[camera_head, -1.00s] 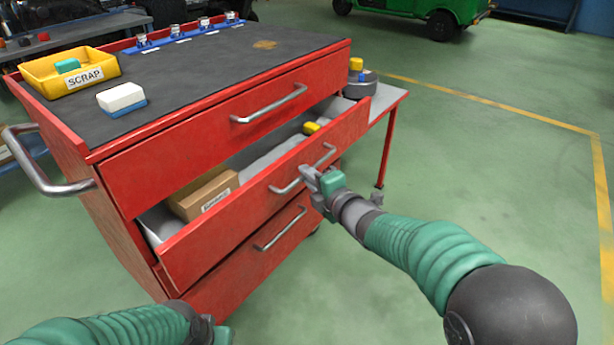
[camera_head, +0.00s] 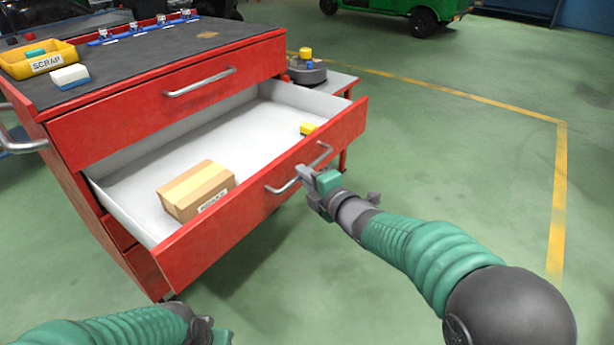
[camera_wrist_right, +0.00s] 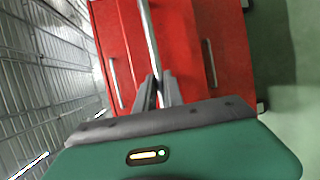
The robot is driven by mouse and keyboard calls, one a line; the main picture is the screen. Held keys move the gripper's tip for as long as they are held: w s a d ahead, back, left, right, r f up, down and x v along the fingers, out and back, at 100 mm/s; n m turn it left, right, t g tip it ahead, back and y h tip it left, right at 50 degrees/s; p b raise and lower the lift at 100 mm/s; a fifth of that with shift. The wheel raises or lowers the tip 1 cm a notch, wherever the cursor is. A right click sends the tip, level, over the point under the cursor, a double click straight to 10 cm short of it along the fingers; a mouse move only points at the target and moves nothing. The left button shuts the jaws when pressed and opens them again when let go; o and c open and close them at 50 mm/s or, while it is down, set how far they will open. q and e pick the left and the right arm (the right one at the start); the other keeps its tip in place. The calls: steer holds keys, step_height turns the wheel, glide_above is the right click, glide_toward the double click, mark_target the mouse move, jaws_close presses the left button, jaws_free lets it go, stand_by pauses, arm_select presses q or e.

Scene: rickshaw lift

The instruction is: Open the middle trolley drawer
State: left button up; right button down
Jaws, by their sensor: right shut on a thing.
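The red trolley (camera_head: 75,190) stands at the left with its middle drawer (camera_head: 230,225) pulled far out. The drawer's light inside shows, with a cardboard box (camera_head: 196,190) and a small yellow thing (camera_head: 308,129) in it. My right gripper (camera_head: 308,175) is shut on the metal handle (camera_head: 284,187) of this drawer, near the middle of the bar. In the right wrist view the handle bar (camera_wrist_right: 149,35) runs down between the two fingers (camera_wrist_right: 158,88). My left arm shows at the bottom left; its gripper (camera_head: 215,335) is partly cut off, and its jaws cannot be made out.
The top drawer (camera_head: 180,100) is shut. On the trolley top are a yellow SCRAP bin (camera_head: 38,60) and a white-and-blue block (camera_head: 70,77). A side shelf (camera_head: 335,82) holds a round grey thing. Green floor on the right is clear, with a yellow line (camera_head: 560,190).

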steer(key=shift+s+d+f, duration=0.2)
steer(key=shift+s+f, duration=0.1)
steer(key=c, duration=1.5)
jaws_free()
steer(key=shift+w, duration=0.1)
steer(key=shift+o, duration=0.2)
steer(key=shift+r, duration=0.15)
steer(key=p+v, duration=0.5)
steer(key=v, duration=1.2)
steer(key=shift+p, duration=0.4)
